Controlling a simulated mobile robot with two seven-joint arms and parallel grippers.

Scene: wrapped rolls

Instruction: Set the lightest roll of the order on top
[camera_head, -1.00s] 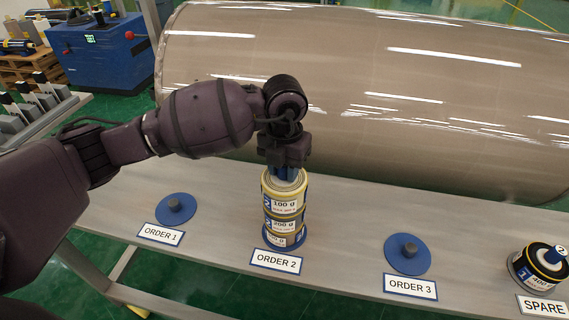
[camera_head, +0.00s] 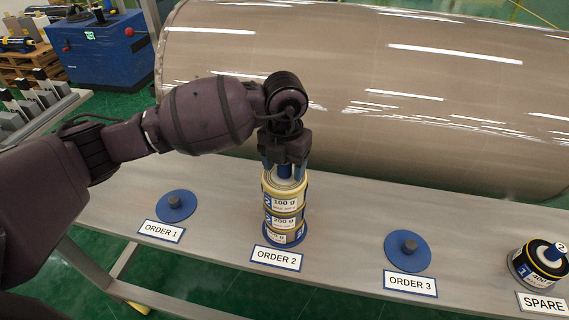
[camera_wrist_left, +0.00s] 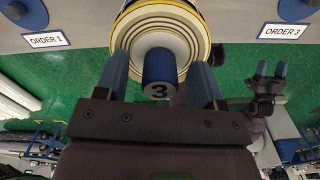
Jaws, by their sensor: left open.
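A stack of wrapped rolls stands on the ORDER 2 stand. The top roll (camera_head: 285,196) reads 100 g, the middle roll (camera_head: 284,222) reads 200 g, and the bottom roll (camera_head: 287,238) has a partly unreadable label. My left gripper (camera_head: 285,168) is open just above the stack. In the left wrist view its blue fingers stand on either side of the top roll's blue core (camera_wrist_left: 159,66), marked 3, with gaps between. What appears to be my right gripper (camera_wrist_left: 270,72) shows in the left wrist view, open and empty, away from the stack.
The ORDER 1 stand (camera_head: 176,206) and ORDER 3 stand (camera_head: 408,252) are empty, each with a short peg. A black roll (camera_head: 535,268) labelled 400 g sits by the SPARE sign (camera_head: 543,303). A large brown wrapped cylinder (camera_head: 380,90) lies behind the bench (camera_head: 340,243).

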